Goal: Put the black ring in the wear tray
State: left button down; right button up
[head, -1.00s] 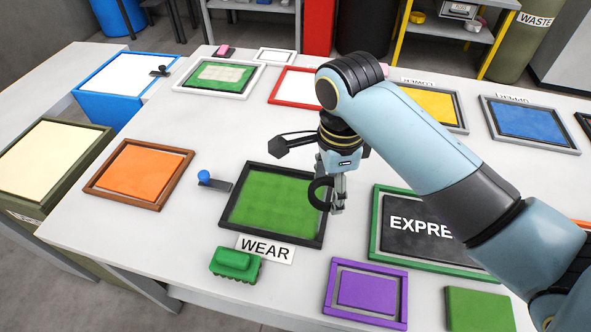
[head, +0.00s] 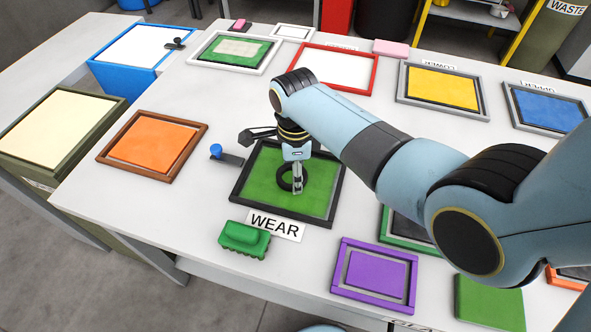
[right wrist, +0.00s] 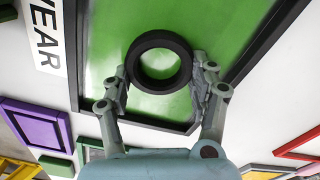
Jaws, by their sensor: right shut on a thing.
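The black ring (head: 285,178) is held in my right gripper (head: 297,185), over the green floor of the wear tray. In the right wrist view the ring (right wrist: 159,45) stands out against the green, with a finger of the right gripper (right wrist: 160,85) on each side of its near edge. The wear tray (head: 243,183) has a black frame and a green inside, and the WEAR label lies at its front edge. It also shows in the right wrist view (right wrist: 150,123). I cannot tell whether the ring touches the tray floor. My left gripper is not in view.
A green brush-like block (head: 244,239) and the WEAR label (head: 276,225) lie in front of the tray. A blue-knobbed piece (head: 216,151) is at its left. An orange tray (head: 152,146), a purple frame (head: 374,274) and a red-framed tray (head: 333,68) stand around it.

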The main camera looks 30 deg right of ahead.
jog(key=shift+f, duration=0.15)
jog(key=o, duration=1.1)
jog(key=shift+o, duration=0.2)
notch_tip(320, 180, up, 12)
jog(key=p, duration=0.1)
jog(key=shift+r, duration=0.2)
